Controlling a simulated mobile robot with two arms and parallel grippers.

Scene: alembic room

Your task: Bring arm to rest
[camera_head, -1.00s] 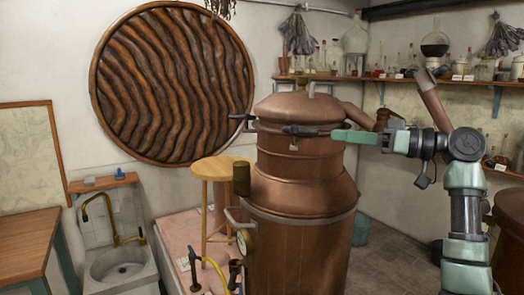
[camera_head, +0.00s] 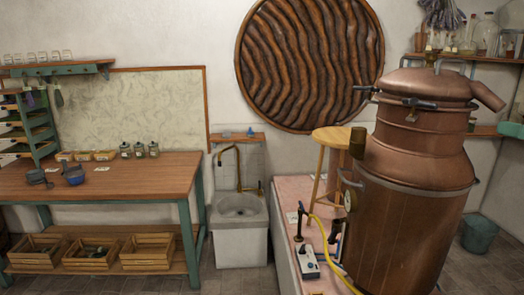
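My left gripper is not in view.
The copper still stands on the right, with a wooden stool (camera_head: 333,138) beside it. A small sink (camera_head: 239,210) is in the middle. A wooden workbench (camera_head: 130,178) with jars and crates is on the left. A teal bucket (camera_head: 479,234) stands at the right.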

